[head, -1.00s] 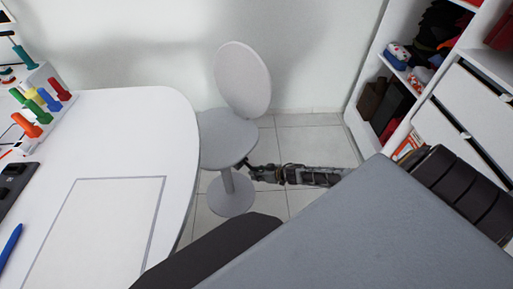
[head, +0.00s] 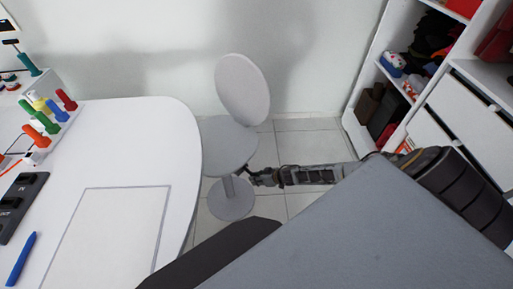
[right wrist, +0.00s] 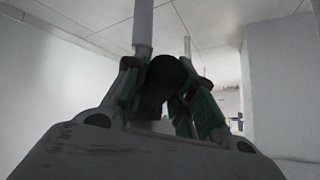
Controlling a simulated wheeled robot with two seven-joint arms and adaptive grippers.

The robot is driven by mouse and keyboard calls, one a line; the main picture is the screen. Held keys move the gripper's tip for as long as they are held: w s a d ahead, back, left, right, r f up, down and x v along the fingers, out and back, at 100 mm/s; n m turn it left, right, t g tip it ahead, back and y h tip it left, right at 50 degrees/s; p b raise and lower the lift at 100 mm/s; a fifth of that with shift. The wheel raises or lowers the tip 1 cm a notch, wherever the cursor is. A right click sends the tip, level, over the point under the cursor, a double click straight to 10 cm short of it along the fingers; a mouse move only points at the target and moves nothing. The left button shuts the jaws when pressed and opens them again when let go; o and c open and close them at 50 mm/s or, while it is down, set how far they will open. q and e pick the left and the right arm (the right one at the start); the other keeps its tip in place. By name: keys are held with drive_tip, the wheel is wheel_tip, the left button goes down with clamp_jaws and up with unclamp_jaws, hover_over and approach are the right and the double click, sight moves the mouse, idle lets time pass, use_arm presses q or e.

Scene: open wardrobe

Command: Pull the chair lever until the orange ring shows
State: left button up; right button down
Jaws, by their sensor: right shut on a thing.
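The grey chair (head: 226,146) with a round seat and an oval back stands on the tiled floor beyond the table. My right gripper (head: 252,177) is at the right edge of the chair, just under seat height. In the right wrist view, the right gripper (right wrist: 163,98) is shut on a dark rounded piece (right wrist: 164,73), which looks like the end of the chair lever. The rest of the lever is hidden or too small to make out. I see no orange ring in either view. My left gripper is not in view.
The white table (head: 150,125) fills the left, with a peg rack (head: 40,140), a dark grey block (head: 20,205) and a blue pen (head: 21,258) on it. An open wardrobe (head: 365,90) with drawers stands at right. Floor around the chair base is clear.

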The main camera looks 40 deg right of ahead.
drive_tip(key=shift+d, duration=0.25)
drive_tip(key=c, duration=1.2)
unclamp_jaws()
drive_tip(key=shift+o, duration=0.2)
drive_tip(key=v, duration=1.2)
drive_tip(key=shift+n, duration=0.3)
